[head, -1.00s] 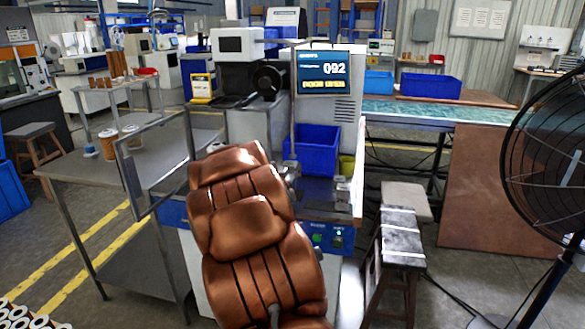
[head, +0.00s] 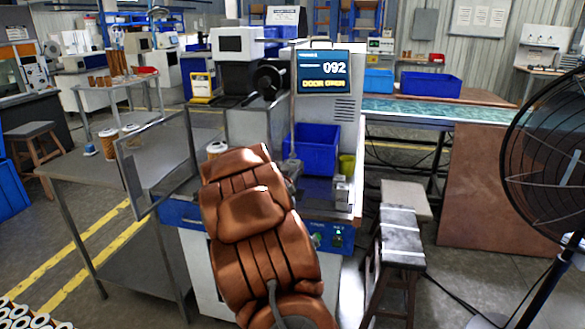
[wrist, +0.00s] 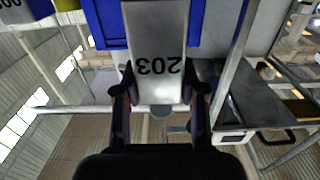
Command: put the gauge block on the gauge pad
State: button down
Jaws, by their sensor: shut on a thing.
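My gripper (wrist: 159,88) is shut on a grey metal block marked 203 (wrist: 155,35), which I take to be the gauge block. The marking reads upside down in the wrist view, and a finger lies on each side of the block. In the head view my copper-coloured arm hides the gripper and the block. I cannot pick out the gauge pad for certain. Small grey metal pieces (head: 342,190) stand at the right of the machine's worktop.
A blue bin (head: 313,148) and an olive cup (head: 346,164) stand on the machine's worktop. The open clear door (head: 155,165) is at its left. A stool (head: 402,238) and a large fan (head: 550,150) stand at the right.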

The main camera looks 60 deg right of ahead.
jog(key=shift+s+f, duration=0.1)
jog(key=shift+f, duration=0.5)
jog(key=c, duration=1.1)
grip_release()
jog(key=o, duration=0.4)
jog(key=shift+a+f, duration=0.1)
jog(key=shift+f, duration=0.1)
jog(key=shift+o, duration=0.2)
jog(key=shift+f, duration=0.1)
jog(key=shift+r, duration=0.55)
jog(key=b+v, duration=0.2)
jog(key=v, duration=0.9)
jog(key=shift+a+r, duration=0.4)
